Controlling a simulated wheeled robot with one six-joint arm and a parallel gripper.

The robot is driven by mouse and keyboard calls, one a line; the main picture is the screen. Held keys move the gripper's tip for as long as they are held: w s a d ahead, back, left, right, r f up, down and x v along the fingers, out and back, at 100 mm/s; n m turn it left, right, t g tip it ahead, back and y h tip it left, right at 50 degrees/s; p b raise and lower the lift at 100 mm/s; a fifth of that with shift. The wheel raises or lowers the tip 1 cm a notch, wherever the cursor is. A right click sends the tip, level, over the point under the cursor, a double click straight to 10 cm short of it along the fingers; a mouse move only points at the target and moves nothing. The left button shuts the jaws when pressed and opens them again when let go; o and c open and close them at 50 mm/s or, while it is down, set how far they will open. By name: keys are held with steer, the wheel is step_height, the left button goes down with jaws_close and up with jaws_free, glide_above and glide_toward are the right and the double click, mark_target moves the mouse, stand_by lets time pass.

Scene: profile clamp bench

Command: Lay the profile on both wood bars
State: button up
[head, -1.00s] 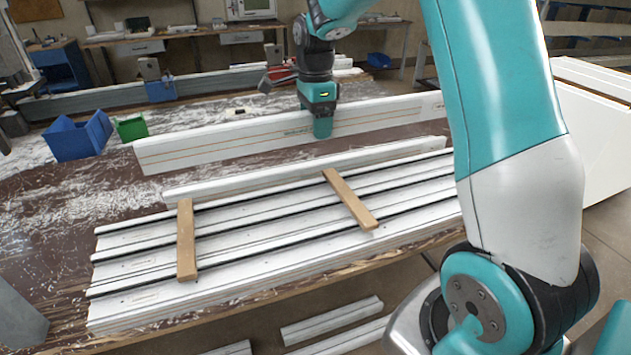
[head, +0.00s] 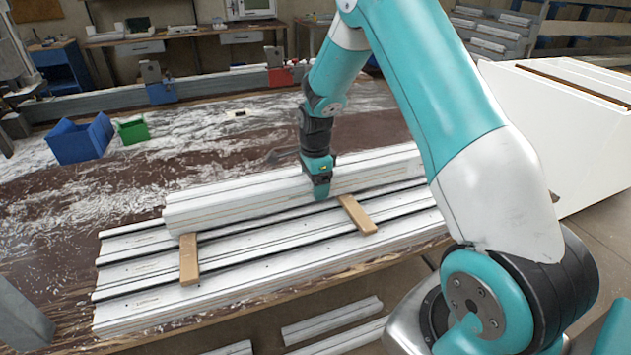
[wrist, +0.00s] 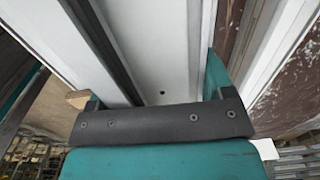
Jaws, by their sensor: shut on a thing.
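The long white profile (head: 240,205) is in my gripper (head: 321,188), held near its middle in the head view. In the wrist view the profile (wrist: 165,45) runs between the two teal fingers of my gripper (wrist: 150,85). The profile lies level across the far ends of the left wood bar (head: 189,262) and the right wood bar (head: 357,214), hiding those ends. I cannot tell whether it touches them.
The wood bars lie across a stack of white profiles (head: 130,300) on the brown table. A blue bin (head: 82,138) and a green bin (head: 131,130) stand at the back left. The table behind the held profile is mostly clear, with white scraps.

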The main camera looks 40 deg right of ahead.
steer(key=o, duration=1.6)
steer(key=shift+o, duration=0.2)
steer(key=shift+r, duration=0.4)
step_height(320, 180, up, 11)
steer(key=b, duration=0.2)
steer(key=s+a+r+n, duration=0.4)
steer(key=a+n, duration=0.2)
steer(key=a, duration=0.1)
steer(key=s+a+r+n+y, duration=0.2)
steer(key=s+a+n, duration=0.6)
steer(key=s+n, duration=0.3)
steer(key=s+a+r+n+y, duration=0.2)
steer(key=s+a+n, duration=0.7)
steer(key=s+n, duration=0.2)
steer(key=shift+s, duration=1.15)
